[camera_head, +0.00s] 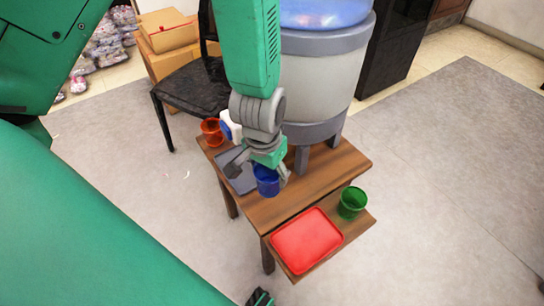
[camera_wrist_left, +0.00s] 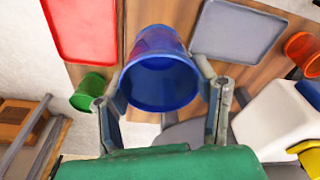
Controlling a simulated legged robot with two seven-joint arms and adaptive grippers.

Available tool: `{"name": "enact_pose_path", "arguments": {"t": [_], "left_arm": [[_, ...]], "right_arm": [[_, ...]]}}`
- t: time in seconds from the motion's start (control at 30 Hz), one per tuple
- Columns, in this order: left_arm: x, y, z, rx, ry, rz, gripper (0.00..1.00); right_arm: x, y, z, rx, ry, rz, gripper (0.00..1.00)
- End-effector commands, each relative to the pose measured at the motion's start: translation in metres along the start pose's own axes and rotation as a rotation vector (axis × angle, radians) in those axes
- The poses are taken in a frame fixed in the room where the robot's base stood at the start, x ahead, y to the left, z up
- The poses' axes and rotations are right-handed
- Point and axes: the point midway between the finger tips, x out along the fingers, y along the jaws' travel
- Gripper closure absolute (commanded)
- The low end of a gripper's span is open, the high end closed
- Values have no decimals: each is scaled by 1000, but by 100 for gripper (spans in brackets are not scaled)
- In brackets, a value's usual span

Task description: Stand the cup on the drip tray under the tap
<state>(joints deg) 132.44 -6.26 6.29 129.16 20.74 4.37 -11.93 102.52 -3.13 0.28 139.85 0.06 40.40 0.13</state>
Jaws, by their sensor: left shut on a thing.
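My left gripper (camera_head: 262,176) is shut on a blue cup (camera_head: 267,184), with a finger on each side. In the left wrist view, the cup (camera_wrist_left: 160,88) has its open mouth towards the camera and looks empty. In the head view it is over the wooden table, beside the grey tray (camera_head: 243,183), which is likely the drip tray. The grey tray (camera_wrist_left: 240,35) also shows bare in the wrist view, apart from the cup. Whether the cup touches the table is unclear. I cannot make out the tap clearly; my arm covers part of the dispenser (camera_head: 318,85).
An orange-red cup (camera_head: 211,134) and a white-and-blue object (camera_head: 230,127) stand near the table's back left. A red tray (camera_head: 307,242) and a green cup (camera_head: 352,203) are on the lower shelf. A black chair (camera_head: 190,95) stands behind. Floor right of the table is clear.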

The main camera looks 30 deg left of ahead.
Motion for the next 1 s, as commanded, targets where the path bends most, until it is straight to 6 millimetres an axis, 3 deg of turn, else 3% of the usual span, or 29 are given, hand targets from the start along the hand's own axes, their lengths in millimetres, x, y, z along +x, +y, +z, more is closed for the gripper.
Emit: {"name": "enact_pose_path", "arguments": {"t": [0.2, 0.37, 0.6, 1.0], "left_arm": [[39, 0, 6, 0, -4, 1, 80], [53, 0, 7, 0, -2, 1, 80], [87, 0, 12, -1, -5, 1, 80], [94, 0, 12, 0, -1, 0, 80]], "right_arm": [[15, 0, 1, 0, 0, 0, 60], [20, 0, 1, 0, 0, 0, 60], [26, 0, 2, 0, 0, 0, 60], [26, 0, 1, 0, 0, 0, 60]]}}
